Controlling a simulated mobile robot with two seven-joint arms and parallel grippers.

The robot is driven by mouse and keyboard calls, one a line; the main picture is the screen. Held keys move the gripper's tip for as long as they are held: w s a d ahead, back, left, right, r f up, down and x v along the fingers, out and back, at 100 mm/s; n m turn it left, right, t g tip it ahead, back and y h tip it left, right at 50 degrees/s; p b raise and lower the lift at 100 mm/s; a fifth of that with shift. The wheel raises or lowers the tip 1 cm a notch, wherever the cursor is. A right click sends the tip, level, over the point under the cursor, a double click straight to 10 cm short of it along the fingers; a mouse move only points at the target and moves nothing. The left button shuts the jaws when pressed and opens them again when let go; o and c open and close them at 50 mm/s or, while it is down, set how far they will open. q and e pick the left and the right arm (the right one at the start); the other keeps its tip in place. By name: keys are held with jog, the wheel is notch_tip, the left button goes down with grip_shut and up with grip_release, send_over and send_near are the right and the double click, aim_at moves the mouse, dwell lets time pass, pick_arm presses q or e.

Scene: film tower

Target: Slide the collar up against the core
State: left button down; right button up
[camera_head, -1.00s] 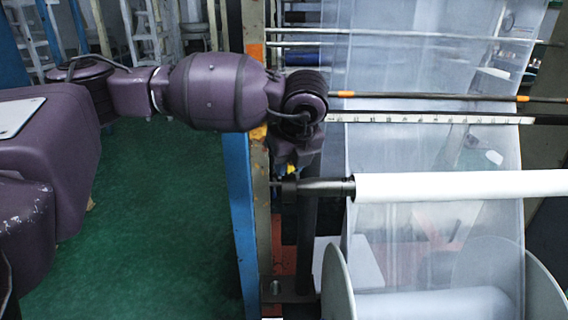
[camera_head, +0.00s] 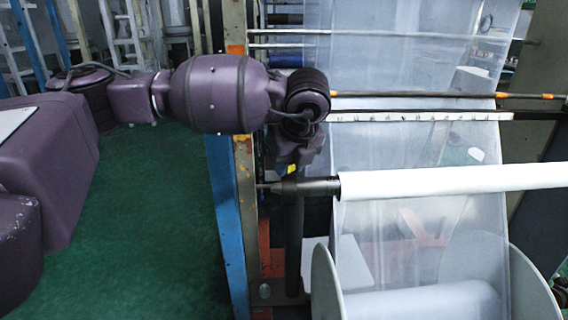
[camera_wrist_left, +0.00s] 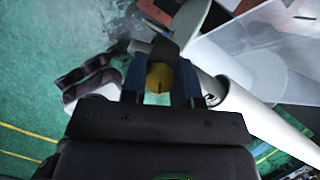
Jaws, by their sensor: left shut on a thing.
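The core (camera_head: 450,181) is a long white tube at the right of the head view, on a dark shaft (camera_head: 322,187). It also shows in the left wrist view (camera_wrist_left: 262,118). The dark collar (camera_head: 289,187) sits around the shaft, left of the core. A stretch of dark shaft shows between them, so they look apart. My left gripper (camera_head: 291,172) comes down from above onto the collar. In the left wrist view its two blue-grey fingers (camera_wrist_left: 162,82) flank a yellow part (camera_wrist_left: 160,76), with a dark band behind it. The exact contact is partly hidden. My right gripper is out of view.
A blue post (camera_head: 226,215) and a grey-brown machine upright stand just left of the shaft end. Clear film (camera_head: 415,120) hangs behind the core. A large pale roll flange (camera_head: 326,283) stands below. Green floor (camera_head: 140,220) is open at left.

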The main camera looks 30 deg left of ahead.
aim_at(328, 177)
pick_arm(q)
jog(key=shift+w+d, duration=0.55)
jog(key=shift+d, duration=0.3)
jog(key=shift+w+d, duration=0.15)
jog(key=shift+d, duration=0.15)
jog(key=shift+w+d+b, duration=0.2)
jog(key=shift+d+b, duration=0.1)
jog(key=shift+b, duration=0.05)
jog(key=w+d, duration=0.1)
jog(key=d, duration=0.1)
jog(key=w+d, duration=0.1)
jog(key=d, duration=0.1)
jog(key=shift+w+d+b, duration=0.1)
jog(key=shift+w+b, duration=0.2)
jog(key=shift+b, duration=0.1)
jog(key=c, duration=0.8)
grip_release()
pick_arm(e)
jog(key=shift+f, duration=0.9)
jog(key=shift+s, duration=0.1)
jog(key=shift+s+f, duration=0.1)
